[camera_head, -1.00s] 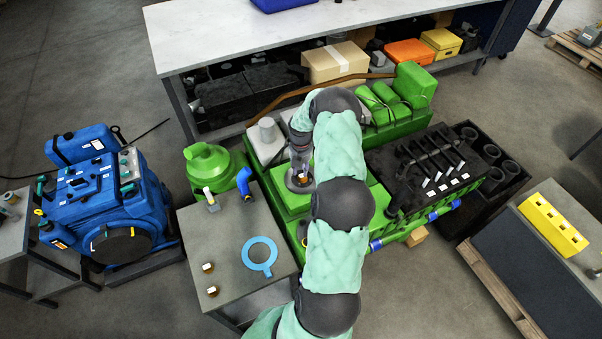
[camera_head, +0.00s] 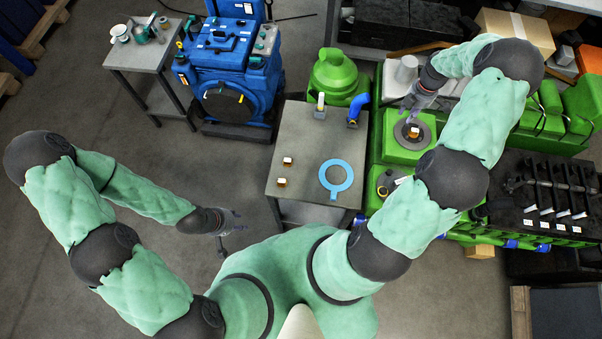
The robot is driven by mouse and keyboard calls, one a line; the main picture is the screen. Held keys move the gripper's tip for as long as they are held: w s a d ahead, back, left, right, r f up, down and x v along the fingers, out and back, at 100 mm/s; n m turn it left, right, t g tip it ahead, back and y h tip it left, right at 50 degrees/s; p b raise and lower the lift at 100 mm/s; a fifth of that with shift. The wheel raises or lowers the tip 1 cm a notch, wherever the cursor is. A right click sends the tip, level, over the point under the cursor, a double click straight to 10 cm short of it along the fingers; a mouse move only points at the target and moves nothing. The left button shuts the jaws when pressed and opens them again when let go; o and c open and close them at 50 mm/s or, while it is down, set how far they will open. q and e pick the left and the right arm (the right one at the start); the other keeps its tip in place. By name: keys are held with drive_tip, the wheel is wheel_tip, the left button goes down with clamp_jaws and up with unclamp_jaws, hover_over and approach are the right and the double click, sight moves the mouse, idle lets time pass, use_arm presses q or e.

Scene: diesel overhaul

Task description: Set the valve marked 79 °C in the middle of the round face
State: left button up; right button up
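A round dark grey face (camera_head: 424,141) lies on top of the green engine housing. A small brass-coloured valve with a pale label (camera_head: 413,132) stands about in its middle; the label is too small to read. My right gripper (camera_head: 408,119) is just above and behind this valve; whether its fingers touch it is unclear. Two more brass-coloured valves with pale labels, a rear one (camera_head: 287,161) and a front one (camera_head: 281,182), stand on the left of the grey table. My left gripper (camera_head: 232,230) hangs over bare floor, away from the valves; its fingers are too small to judge.
A blue machine (camera_head: 232,70) stands behind left. A black cylinder head (camera_head: 545,185) is at right. Floor at left is free.

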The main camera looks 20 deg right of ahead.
drive_tip(key=w+a+f+m+y, duration=0.1)
drive_tip(key=a+f+m, duration=0.15)
drive_tip(key=a, duration=0.55)
drive_tip(key=w+a+f+m+y, duration=0.15)
drive_tip(key=a+f, duration=0.25)
drive_tip(key=a, duration=0.4)
drive_tip(key=w+a+f+m, duration=0.1)
drive_tip(key=a+f+m, duration=0.15)
drive_tip(key=a, duration=0.55)
drive_tip(key=s+a+f+m, duration=0.1)
drive_tip(key=s+a+m, duration=0.2)
drive_tip(key=a, duration=0.4)
drive_tip(key=s+a+f+m, duration=0.1)
drive_tip(key=s+a+m, duration=0.2)
drive_tip(key=s+a, duration=0.3)
drive_tip(key=s+a+f+m+y, duration=0.1)
drive_tip(key=s+a+m, duration=0.3)
drive_tip(key=a, duration=0.6)
drive_tip(key=shift+s+f, duration=0.15)
drive_tip(key=shift+s, duration=0.3)
drive_tip(key=shift+d, duration=0.1)
